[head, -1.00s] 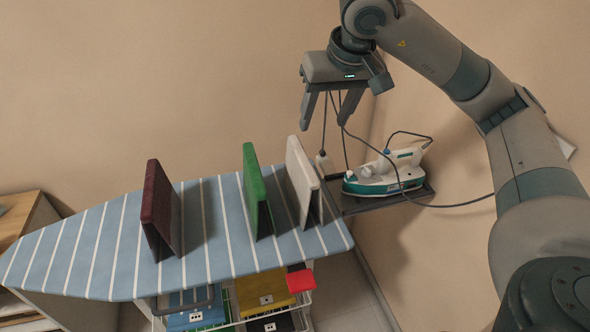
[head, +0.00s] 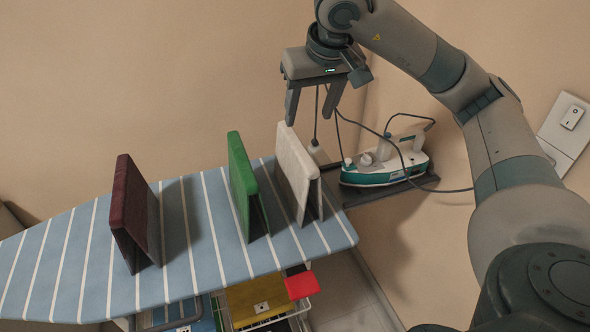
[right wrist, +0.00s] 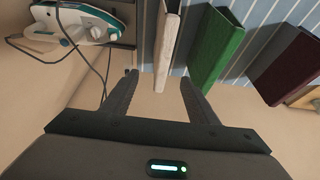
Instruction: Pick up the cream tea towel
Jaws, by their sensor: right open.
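The cream tea towel (head: 298,172) stands like a tent on the blue striped ironing board, rightmost of three folded cloths. It also shows at the top of the right wrist view (right wrist: 167,45), lined up between the fingers. My right gripper (head: 309,122) is open and empty, pointing down at the towel's top edge. In the right wrist view its fingers (right wrist: 160,82) are spread, with the towel's near end at about the fingertips; I cannot tell whether they touch. My left gripper is not in view.
A green cloth (head: 246,187) stands close left of the cream one, and a maroon cloth (head: 133,212) farther left on the ironing board (head: 190,270). An iron (head: 385,165) with a cord rests on a stand at right. A basket with coloured items (head: 260,298) is below.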

